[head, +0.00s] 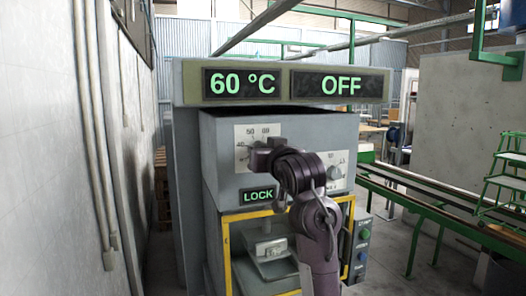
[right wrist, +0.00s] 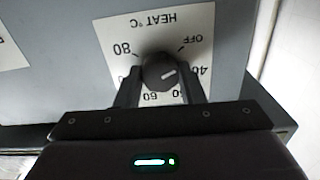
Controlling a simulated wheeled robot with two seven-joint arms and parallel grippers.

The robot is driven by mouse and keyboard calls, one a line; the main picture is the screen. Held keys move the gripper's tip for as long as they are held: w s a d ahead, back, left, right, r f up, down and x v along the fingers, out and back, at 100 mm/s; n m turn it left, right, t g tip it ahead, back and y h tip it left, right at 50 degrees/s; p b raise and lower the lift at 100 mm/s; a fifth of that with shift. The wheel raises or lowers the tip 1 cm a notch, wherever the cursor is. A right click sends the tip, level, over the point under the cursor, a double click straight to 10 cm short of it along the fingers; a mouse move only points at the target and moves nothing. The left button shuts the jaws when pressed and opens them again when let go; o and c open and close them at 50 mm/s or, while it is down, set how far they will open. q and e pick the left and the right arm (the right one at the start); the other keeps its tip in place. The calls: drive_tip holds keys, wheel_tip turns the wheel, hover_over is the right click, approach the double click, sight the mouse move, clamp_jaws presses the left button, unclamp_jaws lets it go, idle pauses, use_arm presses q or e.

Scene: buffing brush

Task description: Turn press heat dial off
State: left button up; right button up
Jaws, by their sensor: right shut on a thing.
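The heat dial (right wrist: 160,72) is a dark round knob on a white plate marked HEAT °C, seen upside down in the right wrist view. My right gripper (right wrist: 160,82) has its two fingers on either side of the knob and is shut on it. In the head view my right gripper (head: 258,158) reaches the heat plate (head: 243,133) and hides most of the dial. The press display (head: 290,84) reads 60 °C and OFF. My left gripper is not in view.
A second dial (head: 335,172) sits on the press front to the right, partly behind my arm. A LOCK sign (head: 258,195) is below the heat plate. A yellow-framed opening (head: 226,250) is lower down. Green rails (head: 440,206) stand on the right, a white wall (head: 50,150) on the left.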

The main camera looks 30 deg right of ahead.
drive_tip(key=shift+w+f+n, duration=0.1)
drive_tip(key=shift+f+n, duration=0.1)
drive_tip(key=shift+n, duration=0.9)
drive_tip(key=o, duration=1)
drive_tip(key=shift+r, duration=0.15)
drive_tip(key=b+v, duration=0.2)
drive_tip(key=v, duration=0.6)
